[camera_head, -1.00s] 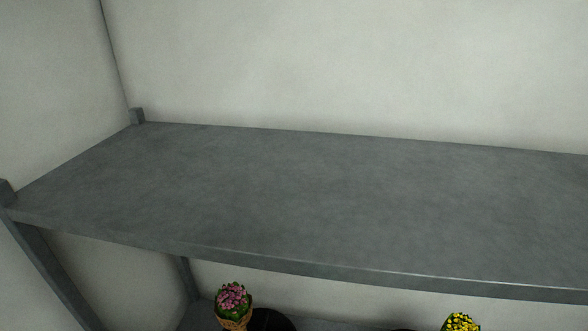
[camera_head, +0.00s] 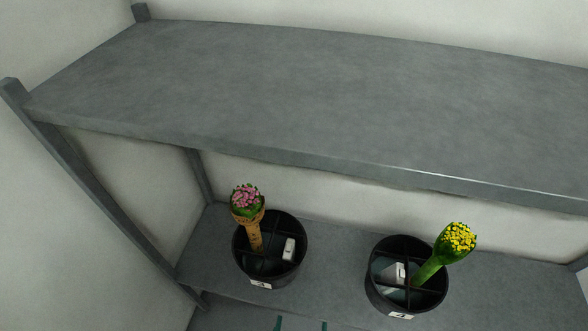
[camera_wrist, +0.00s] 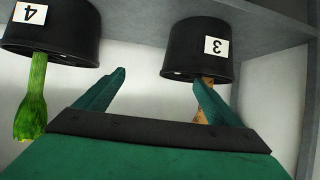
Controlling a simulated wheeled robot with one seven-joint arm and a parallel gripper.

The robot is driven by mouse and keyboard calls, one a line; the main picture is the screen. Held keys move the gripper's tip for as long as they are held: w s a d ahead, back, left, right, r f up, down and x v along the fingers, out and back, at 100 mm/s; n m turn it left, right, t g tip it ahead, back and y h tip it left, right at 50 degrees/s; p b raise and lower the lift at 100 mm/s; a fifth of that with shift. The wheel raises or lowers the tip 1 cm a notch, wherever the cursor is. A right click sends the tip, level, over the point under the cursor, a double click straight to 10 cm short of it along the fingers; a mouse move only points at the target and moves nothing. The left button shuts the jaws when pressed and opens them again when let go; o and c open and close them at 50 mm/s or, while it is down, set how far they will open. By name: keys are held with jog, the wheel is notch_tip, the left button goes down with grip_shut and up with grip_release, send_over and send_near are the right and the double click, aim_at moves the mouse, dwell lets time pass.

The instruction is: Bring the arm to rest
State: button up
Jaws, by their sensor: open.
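My gripper shows in the wrist view (camera_wrist: 160,77) with its two green fingers spread and nothing between them. In the head view only its fingertips (camera_head: 301,325) show at the bottom edge, in front of the lower shelf. Most of my arm is out of view. The wrist picture looks upside down, with the two black buckets hanging from its top.
A grey upper shelf (camera_head: 300,90) is bare. On the lower shelf (camera_head: 325,262), bucket 3 (camera_head: 270,275) holds a pink bunch (camera_head: 246,200) in brown wrap; bucket 4 (camera_head: 385,298) holds a yellow bunch (camera_head: 458,238), leaning right. A grey post (camera_head: 90,185) stands left.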

jog(key=s+a+r+n+t+y, duration=0.1)
jog(key=s+a+r+t, duration=0.1)
jog(key=s+r, duration=0.7)
notch_tip(320, 180, up, 4)
jog(key=shift+f+n+t, duration=0.1)
jog(key=shift+n+t, duration=0.2)
jog(key=shift+t, duration=0.3)
